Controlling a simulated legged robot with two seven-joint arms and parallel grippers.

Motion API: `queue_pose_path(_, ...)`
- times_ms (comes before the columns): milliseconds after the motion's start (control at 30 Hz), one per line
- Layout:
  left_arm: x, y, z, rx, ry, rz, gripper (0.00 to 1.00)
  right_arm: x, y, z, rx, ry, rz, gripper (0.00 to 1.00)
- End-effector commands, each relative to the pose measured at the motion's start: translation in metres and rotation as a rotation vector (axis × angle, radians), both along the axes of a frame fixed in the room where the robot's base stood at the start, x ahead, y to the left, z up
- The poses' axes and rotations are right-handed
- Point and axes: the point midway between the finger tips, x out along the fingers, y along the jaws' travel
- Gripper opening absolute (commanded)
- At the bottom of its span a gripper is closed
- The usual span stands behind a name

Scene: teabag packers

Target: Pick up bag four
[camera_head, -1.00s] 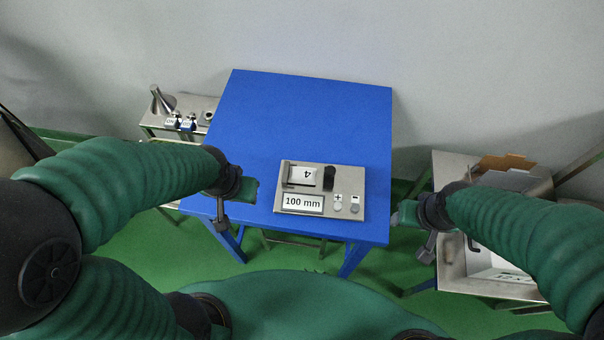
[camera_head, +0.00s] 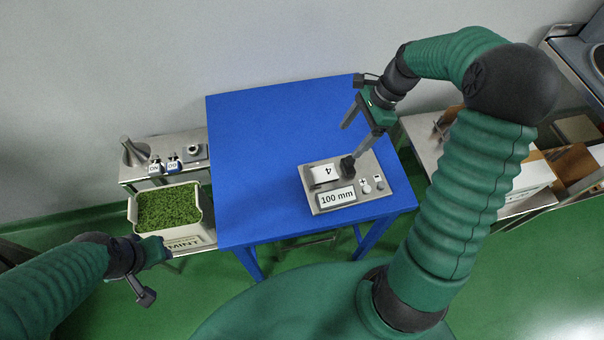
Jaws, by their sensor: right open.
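Bag four (camera_head: 322,174) is a small white packet marked 4. It lies in the slot of the grey device (camera_head: 328,206) on the blue table. A black part (camera_head: 347,167) of the device stands beside the bag. My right gripper (camera_head: 349,141) is open and empty above the back of the device, its two grey fingers spread. One fingertip is close to the black part; I cannot tell whether it touches. My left gripper (camera_head: 149,276) is at the lower left, in front of the mint tub, and its jaw opening does not show clearly.
The blue table (camera_head: 260,140) is clear behind and left of the device. A tub of green mint (camera_head: 205,234) and a steel stand (camera_head: 130,173) with small bottles are at the left. A steel side table (camera_head: 425,140) with boxes is at the right.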

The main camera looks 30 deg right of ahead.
Motion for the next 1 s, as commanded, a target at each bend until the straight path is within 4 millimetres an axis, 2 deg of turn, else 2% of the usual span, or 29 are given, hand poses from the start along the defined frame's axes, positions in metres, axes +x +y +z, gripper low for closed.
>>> queue_pose_path(200,0.000,-0.001,-0.004,0.000,0.000,-0.002,0.36,0.004,0.036,-0.051,-0.010,0.006,0.007,0.75)
queue_pose_path(400,0.000,0.000,-0.006,0.000,0.000,0.000,0.36,0.007,0.058,-0.083,-0.023,0.001,0.008,0.75)
queue_pose_path(533,0.000,0.000,-0.006,0.000,0.000,0.000,0.36,0.007,0.058,-0.096,-0.020,0.002,0.008,0.75)
queue_pose_path(767,0.000,0.000,-0.005,0.000,0.000,0.000,0.36,0.009,0.063,-0.136,-0.011,0.002,0.006,0.75)
queue_pose_path(1000,0.000,0.000,-0.005,0.000,0.000,-0.001,0.36,0.010,0.066,-0.140,-0.021,0.001,0.005,0.75)
